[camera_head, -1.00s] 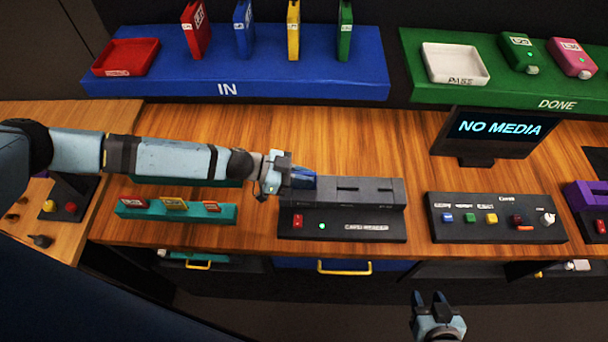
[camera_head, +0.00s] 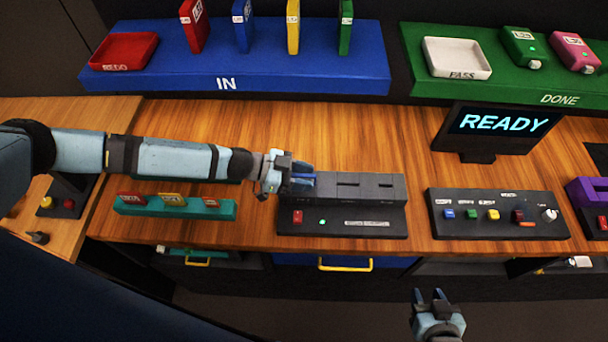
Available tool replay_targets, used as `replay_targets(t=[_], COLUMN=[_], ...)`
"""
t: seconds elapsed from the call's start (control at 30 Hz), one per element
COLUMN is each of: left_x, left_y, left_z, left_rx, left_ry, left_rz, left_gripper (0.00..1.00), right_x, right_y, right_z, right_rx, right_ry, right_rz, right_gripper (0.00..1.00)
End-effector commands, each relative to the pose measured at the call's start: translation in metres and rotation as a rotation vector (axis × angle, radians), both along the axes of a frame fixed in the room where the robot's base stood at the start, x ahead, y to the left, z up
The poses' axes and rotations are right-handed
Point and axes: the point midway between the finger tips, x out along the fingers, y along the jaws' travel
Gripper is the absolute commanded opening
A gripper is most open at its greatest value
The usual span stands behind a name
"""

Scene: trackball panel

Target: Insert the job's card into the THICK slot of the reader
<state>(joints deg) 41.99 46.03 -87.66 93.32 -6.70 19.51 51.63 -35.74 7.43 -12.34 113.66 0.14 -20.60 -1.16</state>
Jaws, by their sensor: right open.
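The dark grey card reader (camera_head: 385,193) stands on the wooden bench, with a red button and a lit green light on its front base. My right gripper (camera_head: 430,297) is open and empty in front of the bench. The screen (camera_head: 500,125) reads READY.
A teal rack (camera_head: 225,209) holds several cards left of the reader. A button panel (camera_head: 475,231) stands to its right. Behind are the blue IN shelf (camera_head: 300,80) with upright cards and a red tray (camera_head: 122,53), and the green DONE shelf (camera_head: 480,93) with a white tray.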

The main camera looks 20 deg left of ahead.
Motion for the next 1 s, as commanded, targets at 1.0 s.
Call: replay_targets(t=[1.0], left_x=[-0.020], left_y=[0.069], left_z=[0.022], left_rx=[0.000], left_ry=[0.000], left_rz=[0.000], left_gripper=[0.39], right_x=[0.001], right_y=[0.001], right_z=[-0.014], right_rx=[0.002], right_ry=[-0.002], right_rz=[0.002], right_gripper=[0.43])
